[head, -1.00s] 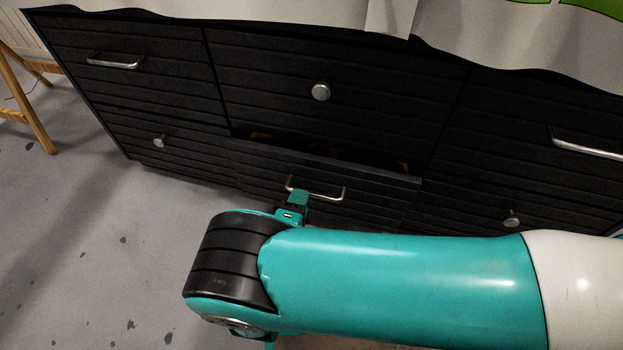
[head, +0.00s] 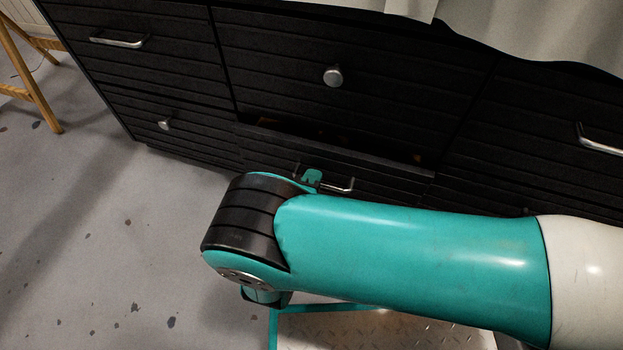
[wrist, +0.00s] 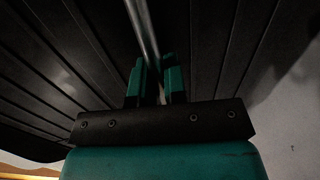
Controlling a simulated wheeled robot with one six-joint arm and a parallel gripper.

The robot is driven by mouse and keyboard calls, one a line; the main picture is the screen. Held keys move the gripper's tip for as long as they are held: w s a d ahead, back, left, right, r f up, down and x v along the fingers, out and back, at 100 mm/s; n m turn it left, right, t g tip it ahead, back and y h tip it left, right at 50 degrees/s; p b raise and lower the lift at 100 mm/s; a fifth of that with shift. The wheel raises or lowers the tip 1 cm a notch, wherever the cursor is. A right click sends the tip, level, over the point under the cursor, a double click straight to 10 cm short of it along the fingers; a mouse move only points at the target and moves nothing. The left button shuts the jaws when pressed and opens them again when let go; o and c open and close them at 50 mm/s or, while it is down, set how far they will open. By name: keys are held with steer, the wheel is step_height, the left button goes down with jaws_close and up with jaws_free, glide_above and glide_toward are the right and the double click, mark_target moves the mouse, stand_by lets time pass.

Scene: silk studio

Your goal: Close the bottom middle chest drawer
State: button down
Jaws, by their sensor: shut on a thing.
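The bottom middle drawer (head: 385,168) of the black chest stands slightly open, with a dark gap behind its front's top edge. Its silver bar handle (head: 340,186) is partly hidden by my arm. My gripper (head: 311,178) is at this handle, mostly hidden behind my teal arm in the head view. In the wrist view, my gripper (wrist: 158,80) has its teal fingers shut on the handle (wrist: 146,38), with the bar running between them. The dark ribbed drawer front fills the area around it.
The neighbouring drawers look shut: top middle with a round knob (head: 333,76), top left with a bar handle (head: 118,41), bottom left with a knob (head: 165,125). A wooden stand (head: 38,95) is at far left. White cloth (head: 540,30) lies on top. Grey floor is clear at left.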

mark_target(317, 168)
steer(key=shift+r+x, duration=0.2)
steer(key=shift+x, duration=0.85)
steer(key=shift+r+x, duration=0.25)
steer(key=shift+x, duration=0.75)
steer(key=shift+w, duration=0.1)
steer(key=c, duration=1.2)
jaws_free()
steer(key=p+v, duration=0.6)
steer(key=v, duration=1.1)
